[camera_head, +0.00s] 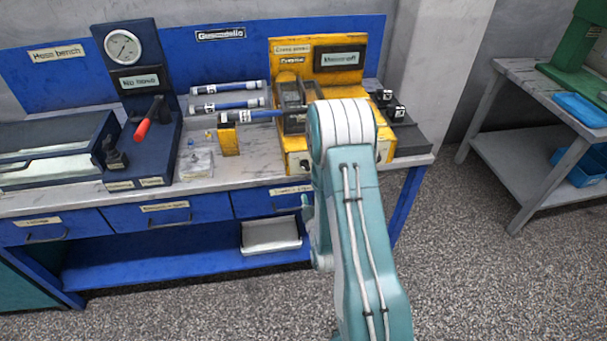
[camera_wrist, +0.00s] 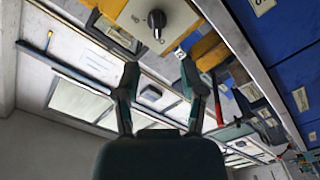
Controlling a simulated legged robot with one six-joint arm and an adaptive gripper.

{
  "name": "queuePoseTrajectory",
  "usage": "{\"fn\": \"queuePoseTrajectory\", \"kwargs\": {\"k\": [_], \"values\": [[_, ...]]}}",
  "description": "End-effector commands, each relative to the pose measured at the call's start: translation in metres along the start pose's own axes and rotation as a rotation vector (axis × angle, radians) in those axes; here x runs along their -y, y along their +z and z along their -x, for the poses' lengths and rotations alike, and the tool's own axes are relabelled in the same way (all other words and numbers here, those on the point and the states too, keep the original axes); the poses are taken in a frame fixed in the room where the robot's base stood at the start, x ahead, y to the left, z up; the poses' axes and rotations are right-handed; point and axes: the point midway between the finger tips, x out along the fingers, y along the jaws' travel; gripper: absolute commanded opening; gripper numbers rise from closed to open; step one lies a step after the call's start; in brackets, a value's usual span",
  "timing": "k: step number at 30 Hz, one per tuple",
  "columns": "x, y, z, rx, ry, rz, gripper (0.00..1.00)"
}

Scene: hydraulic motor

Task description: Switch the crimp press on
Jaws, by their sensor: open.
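The yellow crimp press (camera_head: 281,54) stands at the right end of the bench. It has a dark head and a screen panel (camera_head: 340,57) at its top. My arm covers much of its front in the head view. In the wrist view a black rotary knob (camera_wrist: 157,20) sits on a pale plate (camera_wrist: 128,14) on a yellow body. My gripper (camera_wrist: 160,68) is open and empty, with its two fingers apart. The knob lies beyond the fingertips, near the middle of the gap, and does not appear touched. My gripper is hidden behind my arm in the head view.
Left are a gauge stand (camera_head: 122,48) and red lever (camera_head: 143,130). Small dark blocks (camera_head: 396,112) lie right of the press. Open floor (camera_head: 480,270) lies right of the bench.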

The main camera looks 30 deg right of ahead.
Motion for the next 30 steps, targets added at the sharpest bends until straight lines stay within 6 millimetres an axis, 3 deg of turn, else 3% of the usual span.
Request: {"fn": "queuePoseTrajectory", "kwargs": {"k": [12, 18, 29, 30], "values": [[0.0, -0.002, -0.07, -0.002, 0.003, 0.0, 0.53], [0.0, -0.002, -0.097, -0.001, 0.001, 0.0, 0.53], [0.0, -0.002, -0.104, 0.001, 0.0, -0.001, 0.53], [0.0, -0.002, -0.104, 0.001, 0.0, 0.0, 0.44]]}}
